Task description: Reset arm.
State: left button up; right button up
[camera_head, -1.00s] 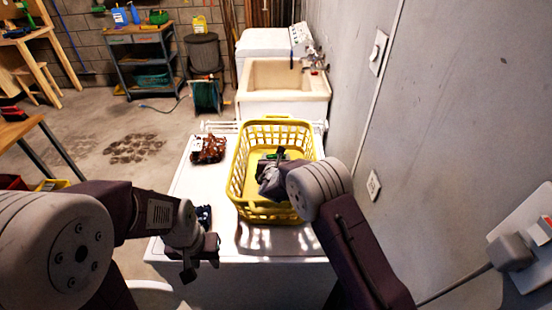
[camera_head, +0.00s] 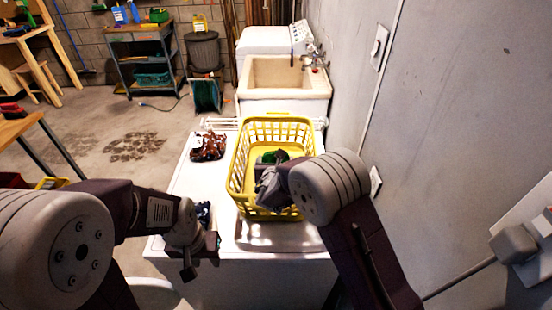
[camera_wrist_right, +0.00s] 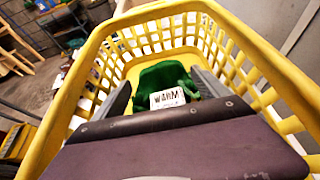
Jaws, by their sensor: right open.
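My right gripper (camera_wrist_right: 163,95) is open inside the yellow basket (camera_head: 236,185), its fingers pointing down into it. A green item (camera_wrist_right: 165,73) with a white label reading "WARM" lies in the basket, between and beyond the fingers in the right wrist view. It shows as a small green patch (camera_head: 270,157) in the head view, partly hidden by the gripper. I see no contact between it and the fingers. My left gripper (camera_head: 188,266) hangs at the lower left, near the front edge of the white machine top; its fingers are too unclear to read.
The basket stands on the white machine top (camera_head: 190,185). A brown patterned cloth (camera_head: 208,146) lies left of it, and a dark blue cloth (camera_head: 203,212) lies beside my left wrist. A sink (camera_head: 283,78) is behind. The grey wall (camera_head: 450,130) is close on the right.

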jog(key=shift+s+r, duration=0.15)
jog(key=shift+s, duration=0.15)
